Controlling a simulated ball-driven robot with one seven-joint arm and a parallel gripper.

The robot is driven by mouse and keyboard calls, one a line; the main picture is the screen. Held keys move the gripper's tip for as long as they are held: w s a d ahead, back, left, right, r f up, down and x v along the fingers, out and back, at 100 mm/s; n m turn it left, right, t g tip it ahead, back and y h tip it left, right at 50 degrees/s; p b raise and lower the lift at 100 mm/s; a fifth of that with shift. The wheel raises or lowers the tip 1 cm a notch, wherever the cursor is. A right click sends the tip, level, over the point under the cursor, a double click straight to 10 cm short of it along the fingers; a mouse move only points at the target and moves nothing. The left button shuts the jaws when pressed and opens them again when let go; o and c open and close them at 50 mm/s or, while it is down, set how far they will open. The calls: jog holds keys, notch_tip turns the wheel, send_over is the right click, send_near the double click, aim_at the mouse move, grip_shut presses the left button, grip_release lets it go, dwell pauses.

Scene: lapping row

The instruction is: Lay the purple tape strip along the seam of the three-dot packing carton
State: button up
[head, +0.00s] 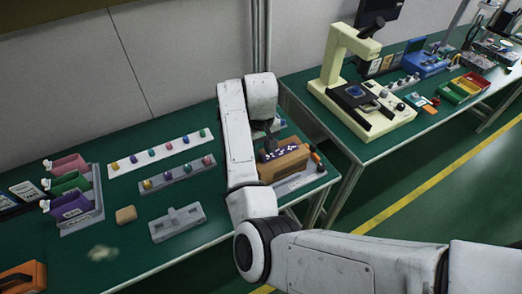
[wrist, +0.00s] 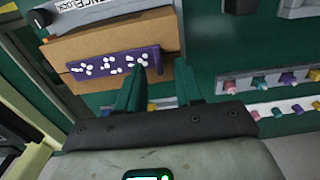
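The brown packing carton (head: 290,165) stands at the right end of the near green table, partly behind my arm; it also shows in the wrist view (wrist: 100,45). The purple tape strip (wrist: 110,64), with several white dots, lies along the carton's upper face; it also shows in the head view (head: 280,153). I cannot make out a three-dot mark on the carton itself. My gripper (wrist: 162,68) is open, its green fingers apart over the strip's right end and the carton's edge. In the head view my gripper (head: 270,143) is mostly hidden.
A grey plate (head: 300,182) lies under the carton. Left of my arm are a grey fixture (head: 178,222), a tan block (head: 126,214), a white peg row (head: 155,155), a grey peg row (head: 180,174) and coloured bins (head: 72,205). A cream press (head: 345,75) stands on the other table.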

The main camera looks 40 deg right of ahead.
notch_tip(320, 180, up, 10)
jog(key=p, duration=0.1)
jog(key=shift+f, duration=0.2)
dwell(0.4)
jog(key=s+d+f+h, duration=0.35)
jog(key=s+f, duration=0.55)
jog(key=s, duration=0.4)
jog(key=s+a+f+n+t+y, duration=0.1)
jog(key=s+a+f, duration=0.5)
jog(key=s+a, duration=0.6)
jog(key=s+n+y, duration=0.1)
jog(key=s+y, duration=0.1)
jog(key=s, duration=0.1)
jog(key=shift+s+a+n, duration=0.3)
jog(key=shift+s+a, duration=0.1)
